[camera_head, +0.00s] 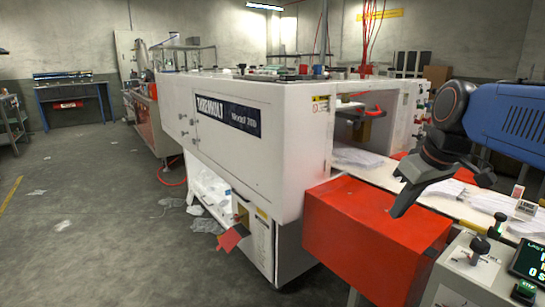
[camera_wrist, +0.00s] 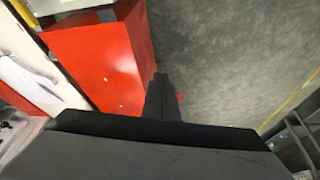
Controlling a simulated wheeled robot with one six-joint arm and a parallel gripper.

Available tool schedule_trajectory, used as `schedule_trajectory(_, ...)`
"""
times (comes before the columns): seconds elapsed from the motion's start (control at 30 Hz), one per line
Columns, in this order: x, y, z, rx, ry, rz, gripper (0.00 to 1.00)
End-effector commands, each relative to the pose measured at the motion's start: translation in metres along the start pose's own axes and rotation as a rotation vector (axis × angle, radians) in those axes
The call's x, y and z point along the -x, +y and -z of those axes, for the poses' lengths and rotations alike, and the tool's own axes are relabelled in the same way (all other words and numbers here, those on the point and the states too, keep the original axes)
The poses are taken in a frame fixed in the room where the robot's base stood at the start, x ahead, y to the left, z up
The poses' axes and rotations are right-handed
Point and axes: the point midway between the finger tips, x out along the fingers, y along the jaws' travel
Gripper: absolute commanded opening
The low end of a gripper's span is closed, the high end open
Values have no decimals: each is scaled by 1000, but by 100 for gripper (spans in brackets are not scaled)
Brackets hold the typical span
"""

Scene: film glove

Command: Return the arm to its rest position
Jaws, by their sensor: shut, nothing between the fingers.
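My arm comes in from the right edge of the head view, with a blue link (camera_head: 500,115) and a dark wrist. Below the fingers are the red housing and the grey floor. I cannot tell whether the fingertips touch the red housing.
A large white machine (camera_head: 250,140) fills the middle. Its red housing (camera_head: 350,235) stands under my gripper. A control panel (camera_head: 480,270) with knobs and a screen is at the lower right. A blue workbench (camera_head: 75,95) stands far left. The left floor is mostly clear, with scattered scraps.

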Motion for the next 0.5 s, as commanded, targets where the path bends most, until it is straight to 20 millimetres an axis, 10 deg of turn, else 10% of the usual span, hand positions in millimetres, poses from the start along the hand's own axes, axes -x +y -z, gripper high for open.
schedule_trajectory(0.5, -87, -52, -170, -316, 21, -117, 0)
